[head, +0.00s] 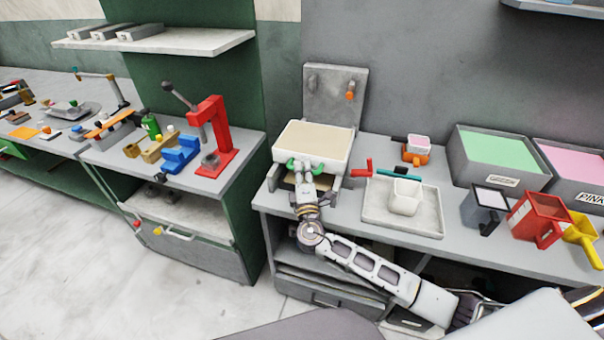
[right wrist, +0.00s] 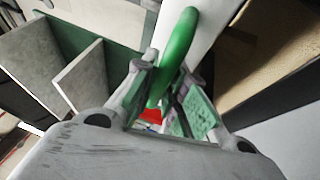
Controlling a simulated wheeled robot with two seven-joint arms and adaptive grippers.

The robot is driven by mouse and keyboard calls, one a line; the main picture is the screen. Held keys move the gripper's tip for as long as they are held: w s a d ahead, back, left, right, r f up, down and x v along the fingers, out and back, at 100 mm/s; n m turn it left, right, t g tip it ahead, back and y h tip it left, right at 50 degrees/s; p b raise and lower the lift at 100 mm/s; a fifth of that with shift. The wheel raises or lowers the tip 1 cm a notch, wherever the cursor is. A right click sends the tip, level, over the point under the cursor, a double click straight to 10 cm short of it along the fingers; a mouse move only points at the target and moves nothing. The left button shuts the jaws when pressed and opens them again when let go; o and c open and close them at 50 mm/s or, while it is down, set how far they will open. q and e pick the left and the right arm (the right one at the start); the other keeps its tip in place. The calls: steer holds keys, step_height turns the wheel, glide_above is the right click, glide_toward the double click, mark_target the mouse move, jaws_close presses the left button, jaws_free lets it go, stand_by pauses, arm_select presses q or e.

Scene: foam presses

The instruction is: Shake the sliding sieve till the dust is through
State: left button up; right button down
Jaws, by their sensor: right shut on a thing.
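The sliding sieve (head: 312,143) is a white box frame with a tan surface inside, on the grey bench at the middle of the head view. A green handle (right wrist: 181,52) is on its front side. My right gripper (head: 304,171) is shut on this green handle, which passes between the fingers in the right wrist view. Under the sieve there is a grey stand with a tan patch, partly hidden by my gripper. I cannot tell how much dust is on the sieve.
Right of the sieve stands a pale tray (head: 402,222) with a white cup (head: 405,197). A green-filled bin (head: 498,155), a red scoop (head: 538,217) and a yellow scoop (head: 583,235) are further right. A red press (head: 212,140) stands on the left bench, across a gap.

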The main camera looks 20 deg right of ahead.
mark_target(310, 156)
steer(key=w+d+b, duration=0.1)
steer(key=w+d, duration=0.1)
steer(key=w, duration=0.1)
steer(key=w+d+b, duration=0.1)
steer(key=shift+w+f+b, duration=0.15)
steer(key=shift+w+b, duration=0.15)
steer(key=shift+w+d+b, duration=0.4)
steer(key=shift+w+d, duration=0.2)
steer(key=shift+w, duration=0.15)
steer(key=shift+r, duration=0.25)
steer(key=c, duration=1.8)
jaws_free()
steer(key=o, duration=0.3)
steer(key=shift+w+d+f, duration=0.1)
steer(key=shift+w+f, duration=0.05)
arm_select(q)
steer(key=shift+y, duration=0.3)
steer(key=a+f, duration=0.1)
steer(key=w+a+f, duration=0.1)
steer(key=a+f, duration=0.1)
steer(key=a, duration=0.1)
steer(key=shift+w+f, duration=0.15)
steer(key=shift+w, duration=0.1)
arm_select(e)
steer(key=shift+o, duration=0.2)
arm_select(q)
steer(key=shift+w, duration=0.1)
arm_select(e)
steer(key=shift+v, duration=6.05)
